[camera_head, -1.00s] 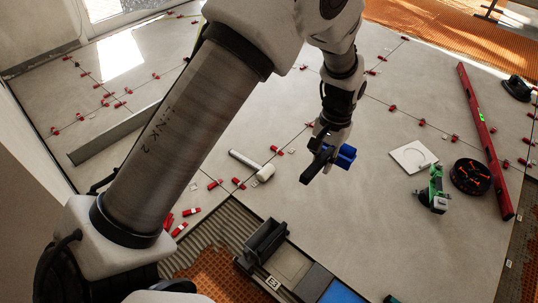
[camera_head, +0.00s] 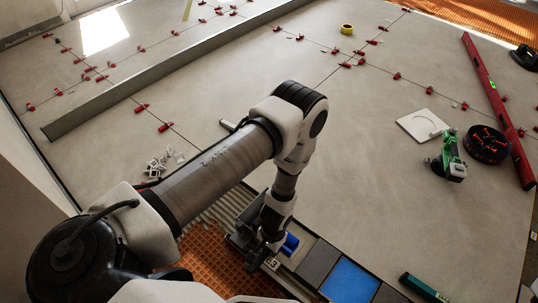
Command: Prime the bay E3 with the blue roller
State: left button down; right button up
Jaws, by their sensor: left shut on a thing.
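My left gripper (camera_head: 262,254) is at the front edge of the tiled floor, pointing down and shut on the blue roller (camera_head: 289,243). Only the roller's blue end shows to the right of the fingers; its handle is hidden by them. The label of bay E3 (camera_head: 272,264) is just below the roller. The roller is over or on the bay beside that label; whether it touches the surface I cannot tell. The gripper and arm hide much of this bay. My right gripper is not in view.
A dark grey panel (camera_head: 317,263) and a blue panel (camera_head: 349,282) lie right of the bay. A green-labelled bar (camera_head: 424,288) lies farther right. A green tool (camera_head: 449,157), a black round tub (camera_head: 486,144) and a red level (camera_head: 497,110) are at right.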

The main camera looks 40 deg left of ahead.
pick_arm(q)
jog(key=b, duration=0.8)
send_over(278, 255)
jog(key=s, duration=0.5)
jog(key=f, duration=0.8)
jog(key=shift+a+f, duration=0.2)
jog(key=shift+a, duration=0.1)
jog(key=shift+f+b, duration=0.3)
jog(key=shift+f, duration=0.25)
jog(key=shift+w, duration=0.35)
jog(key=shift+w+d+f+b, duration=0.1)
jog(key=shift+w+b, duration=0.45)
jog(key=shift+w, duration=0.7)
jog(key=shift+w+b, duration=0.1)
jog(key=shift+b, duration=0.2)
jog(key=shift+w+d+f+b, duration=0.1)
jog(key=shift+w+d+b, duration=0.05)
jog(key=shift+w+b, duration=0.85)
jog(key=shift+w, duration=0.2)
